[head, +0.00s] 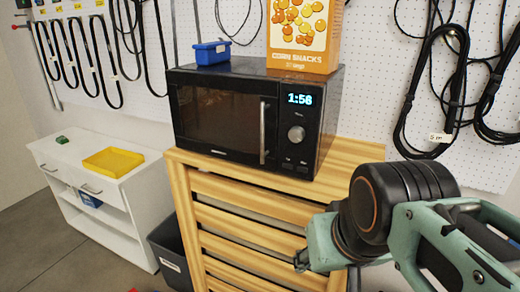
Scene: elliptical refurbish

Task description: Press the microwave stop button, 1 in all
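The black microwave (217,140) stands on a slatted wooden cabinet, its door shut. Its control panel at the right has a lit blue clock display (299,99), a round silver knob (296,134) and small buttons (295,163) below the knob. The button labels are too small to read, so I cannot tell which is stop. My gripper (302,262) is at the lower right, in front of the cabinet, lower than the microwave and apart from it. Its fingers are partly hidden by my arm, and whether they are open does not show.
An orange snack box (300,52) and a blue bin (211,53) stand on the microwave. The wooden cabinet (262,205) is below. A white cabinet (112,205) with a yellow tray (113,160) and a dark bin (168,250) are at left. Cables hang on the pegboard (375,100).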

